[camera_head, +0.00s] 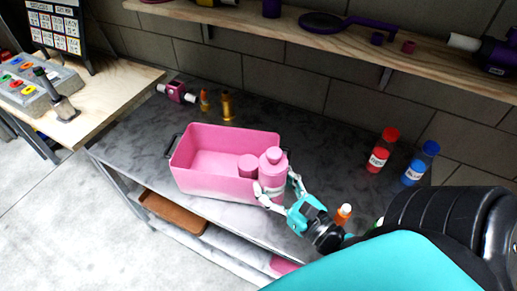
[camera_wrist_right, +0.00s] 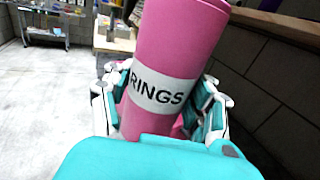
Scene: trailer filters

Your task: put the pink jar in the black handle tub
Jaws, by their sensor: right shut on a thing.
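The pink jar (camera_head: 270,172) is upright, with a white label reading "RINGS" in the right wrist view (camera_wrist_right: 163,92). My right gripper (camera_head: 279,192) is shut on its lower part, one finger on each side. The black handle tub (camera_head: 215,188) is a pink open bin on the grey table, with a dark handle at its left end. The held jar overlaps the tub's right front corner in the head view. I cannot tell whether it is over the rim or in front of it. A second pink cylinder (camera_head: 248,165) shows inside the tub. My left gripper is out of view.
A red-capped bottle (camera_head: 382,150) and a blue-capped bottle (camera_head: 420,163) stand at the right. An orange-capped bottle (camera_head: 343,214) is near my right wrist. Small bottles (camera_head: 226,106) stand behind the tub. A wooden shelf (camera_head: 330,40) overhangs the back.

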